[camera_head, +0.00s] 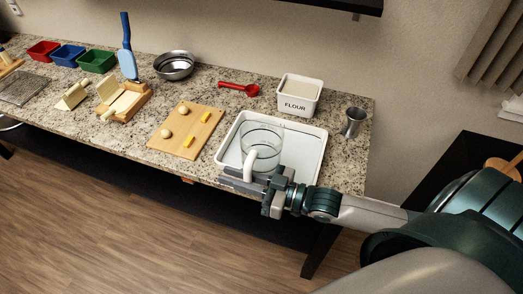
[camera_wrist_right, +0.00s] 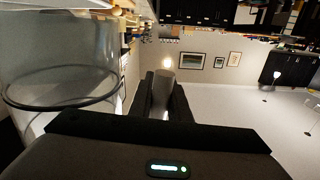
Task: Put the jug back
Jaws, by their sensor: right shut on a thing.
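The jug (camera_head: 263,142) is clear with a white handle (camera_head: 249,165). In the head view it is over the near part of a white tray (camera_head: 310,150); I cannot tell whether it touches the tray floor. My right gripper (camera_head: 253,179) is at the tray's near edge, shut on the jug's handle. In the right wrist view the jug's clear wall (camera_wrist_right: 60,70) and dark rim line fill the left side, and the handle (camera_wrist_right: 163,88) shows between the dark fingers (camera_wrist_right: 162,100). My left gripper is not in view.
A flour tub (camera_head: 299,97) stands behind the tray, and a metal cup (camera_head: 352,122) stands to its right. A wooden board (camera_head: 172,149) with dough pieces lies to its left. A red scoop (camera_head: 240,88) lies behind. The counter's front edge is close to the tray.

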